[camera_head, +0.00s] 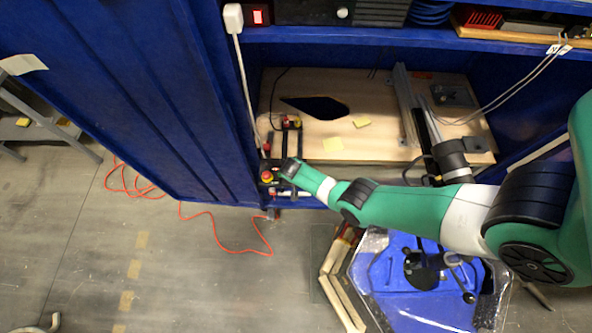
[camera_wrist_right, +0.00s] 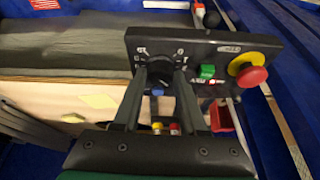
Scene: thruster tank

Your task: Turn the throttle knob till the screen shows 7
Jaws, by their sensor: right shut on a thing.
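The throttle knob (camera_wrist_right: 160,72) is a black dial on a dark control panel (camera_wrist_right: 205,50), with white marks around it. My right gripper (camera_wrist_right: 158,78) is shut on the knob, one finger on each side, and the fingers hide part of it. In the head view my right gripper (camera_head: 286,170) reaches the small panel at the cabinet's left edge, and the arm covers part of it. No number can be read on a screen in either view. My left gripper is in neither view.
On the panel, a red mushroom button (camera_wrist_right: 251,76) on a yellow base and a green button (camera_wrist_right: 207,71) sit right of the knob. A wooden board (camera_head: 360,110) with yellow notes lies in the blue cabinet. A blue tank (camera_head: 415,285) stands below my arm.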

